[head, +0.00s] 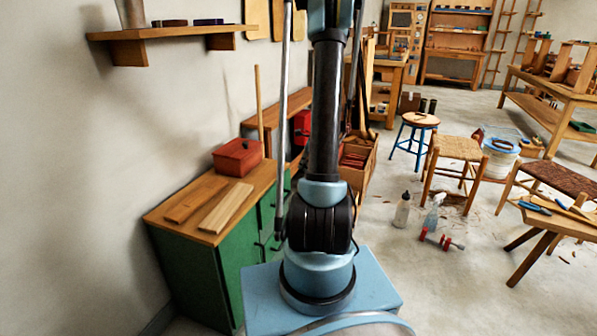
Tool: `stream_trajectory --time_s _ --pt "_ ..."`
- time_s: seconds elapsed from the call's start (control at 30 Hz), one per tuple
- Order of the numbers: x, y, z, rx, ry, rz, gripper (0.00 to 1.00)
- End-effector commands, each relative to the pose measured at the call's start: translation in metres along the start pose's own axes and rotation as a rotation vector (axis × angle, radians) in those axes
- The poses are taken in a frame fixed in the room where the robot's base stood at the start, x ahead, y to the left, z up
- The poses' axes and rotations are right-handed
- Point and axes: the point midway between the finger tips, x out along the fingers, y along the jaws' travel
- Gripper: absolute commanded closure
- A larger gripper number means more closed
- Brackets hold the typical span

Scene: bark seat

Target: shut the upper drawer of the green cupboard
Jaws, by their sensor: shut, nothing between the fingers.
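The green cupboard (190,262) stands against the wall at the lower left, with a wooden top. Its front faces right and is seen at a steep angle. Dark handles show on the front, close beside my arm. My arm rises in front of the cupboard and hides part of that front. I cannot make out the upper drawer or how far it stands open. My gripper cannot be made out in the head view.
A red box (237,157) and two boards (226,207) lie on the cupboard top. A wall shelf (165,38) hangs above. Stools (458,148), bottles (402,210) and a red tool (440,240) stand or lie to the right. Bare floor lies at the lower right.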

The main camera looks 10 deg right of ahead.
Motion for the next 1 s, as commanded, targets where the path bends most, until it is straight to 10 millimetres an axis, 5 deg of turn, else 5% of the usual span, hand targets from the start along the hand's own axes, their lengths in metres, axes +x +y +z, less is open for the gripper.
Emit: stream_trajectory --time_s 0.7,1.0 --pt "0.09 0.0 0.001 -0.004 0.0 0.0 1.0" --pt "0.101 0.001 0.033 -0.004 0.0 0.001 1.0"
